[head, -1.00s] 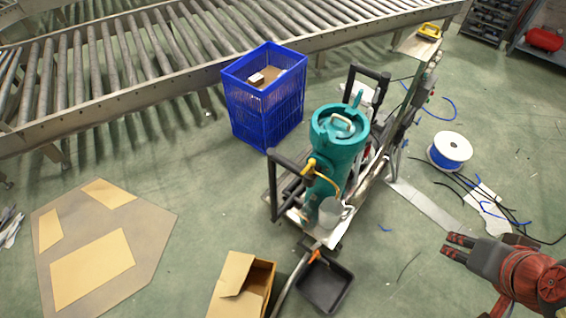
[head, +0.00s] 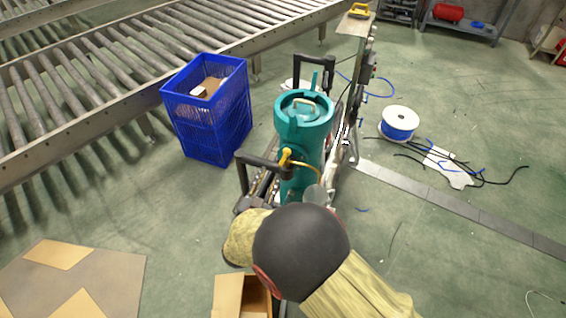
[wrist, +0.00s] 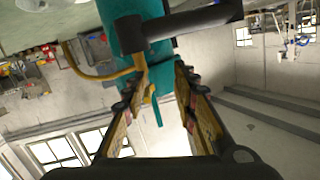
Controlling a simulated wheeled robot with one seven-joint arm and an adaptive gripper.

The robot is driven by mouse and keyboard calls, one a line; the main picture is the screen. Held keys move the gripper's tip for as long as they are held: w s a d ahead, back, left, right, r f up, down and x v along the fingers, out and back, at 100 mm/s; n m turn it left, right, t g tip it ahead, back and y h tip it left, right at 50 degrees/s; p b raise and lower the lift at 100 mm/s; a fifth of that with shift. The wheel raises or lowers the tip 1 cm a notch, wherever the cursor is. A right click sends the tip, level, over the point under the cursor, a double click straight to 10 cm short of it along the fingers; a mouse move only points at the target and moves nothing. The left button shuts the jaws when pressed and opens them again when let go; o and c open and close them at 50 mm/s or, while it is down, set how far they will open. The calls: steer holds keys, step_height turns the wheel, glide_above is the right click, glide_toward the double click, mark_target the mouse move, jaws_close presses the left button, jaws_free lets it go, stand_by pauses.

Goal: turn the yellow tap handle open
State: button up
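The teal cylinder (head: 305,135) stands upright on a cart in the head view. The yellow tap (head: 287,157) is on its side, with a yellow curved pipe running off to the right. My arm covers the area just below the tap, and my gripper is hidden there. In the wrist view, which looks upside down, my gripper (wrist: 156,82) is open with its fingers apart. The yellow tap (wrist: 139,62) and part of the teal cylinder (wrist: 150,52) show at and beyond the fingertips. I cannot tell whether a finger touches the tap.
A black cart handle bar (wrist: 190,24) crosses close beyond the fingertips. A blue crate (head: 207,115) stands left of the cart, before a roller conveyor (head: 100,75). A cardboard box (head: 228,297) is below.

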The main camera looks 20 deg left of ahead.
mark_target(286, 154)
steer(key=shift+m+t+h, duration=0.6)
steer(key=shift+t+h, duration=0.3)
steer(key=w+d+r, duration=0.1)
steer(key=w, duration=0.1)
steer(key=w+d+r+b, duration=0.1)
steer(key=w, duration=0.2)
steer(key=w+d+r+b, duration=0.1)
steer(key=w, duration=0.1)
steer(key=shift+w, duration=0.3)
steer(key=c, duration=0.3)
steer(key=c, duration=0.4)
jaws_close()
